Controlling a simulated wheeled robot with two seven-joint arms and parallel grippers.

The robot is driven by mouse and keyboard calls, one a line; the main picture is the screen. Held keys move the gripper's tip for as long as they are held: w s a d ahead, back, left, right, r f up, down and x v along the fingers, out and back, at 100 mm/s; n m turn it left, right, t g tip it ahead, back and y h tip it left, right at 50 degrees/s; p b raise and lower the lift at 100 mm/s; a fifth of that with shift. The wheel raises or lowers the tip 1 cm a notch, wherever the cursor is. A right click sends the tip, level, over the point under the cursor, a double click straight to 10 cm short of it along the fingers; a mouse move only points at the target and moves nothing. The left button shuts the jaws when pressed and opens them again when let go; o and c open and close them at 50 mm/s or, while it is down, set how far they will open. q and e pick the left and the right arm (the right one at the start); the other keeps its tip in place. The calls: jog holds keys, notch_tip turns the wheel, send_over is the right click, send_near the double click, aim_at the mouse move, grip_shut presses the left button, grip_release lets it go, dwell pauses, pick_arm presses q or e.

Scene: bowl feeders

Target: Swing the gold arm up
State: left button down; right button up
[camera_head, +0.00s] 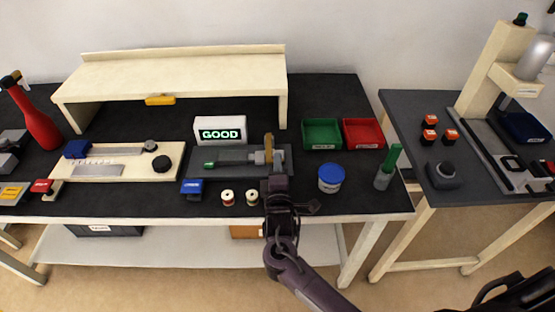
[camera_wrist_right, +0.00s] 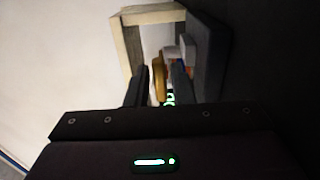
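The gold arm (camera_head: 268,148) stands upright on a grey fixture (camera_head: 225,158) at the middle of the black bench, beside a light grey block. My right gripper (camera_head: 277,182) reaches in from the front, just in front of the fixture's right end. In the right wrist view, the gold arm (camera_wrist_right: 159,76) shows in the gap between my two dark fingers (camera_wrist_right: 160,85), which are apart. Whether a finger touches it I cannot tell. A lit sign (camera_head: 220,131) reading GOOD stands behind the fixture. My left gripper is not in view.
A green bin (camera_head: 321,134) and a red bin (camera_head: 363,133) stand to the right. A blue-lidded tub (camera_head: 331,178) and a green-topped bottle (camera_head: 387,168) are near the front right. Two small spools (camera_head: 239,198) and a blue block (camera_head: 191,187) lie left of my gripper. A wooden shelf (camera_head: 180,72) spans behind.

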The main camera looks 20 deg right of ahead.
jog(key=shift+w+d, duration=0.1)
jog(key=shift+w, duration=0.45)
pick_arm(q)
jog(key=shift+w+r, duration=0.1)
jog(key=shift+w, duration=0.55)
pick_arm(e)
jog(key=shift+w+d, duration=0.1)
jog(key=shift+w, duration=0.15)
grip_shut()
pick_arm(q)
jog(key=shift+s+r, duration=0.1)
